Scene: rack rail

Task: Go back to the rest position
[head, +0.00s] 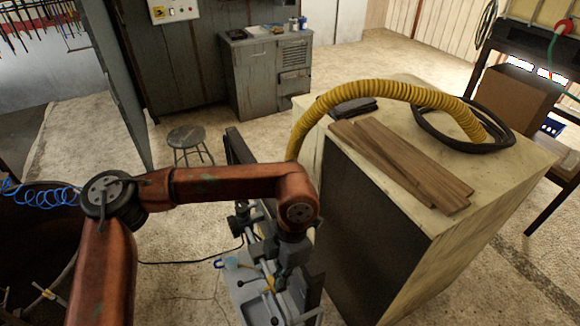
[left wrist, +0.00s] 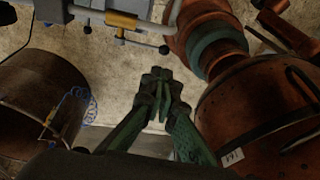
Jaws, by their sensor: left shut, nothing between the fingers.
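My orange left arm comes in from the left in the head view, runs across the middle and bends down at a joint over a grey machine. My left gripper (left wrist: 161,82) shows in the left wrist view as green fingers with dark tips, drawn together at the middle of the picture. It is shut, with nothing between the fingers, above the concrete floor. In the head view I cannot make out its fingers clearly. My right gripper is in neither view.
The grey machine (head: 250,295) stands below my arm's bend. Right of it is a large cabinet (head: 470,245) bearing wooden planks (head: 400,165) and a yellow hose (head: 390,88). A stool (head: 187,136) stands behind. A dark drum (left wrist: 42,95) is at left in the wrist view.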

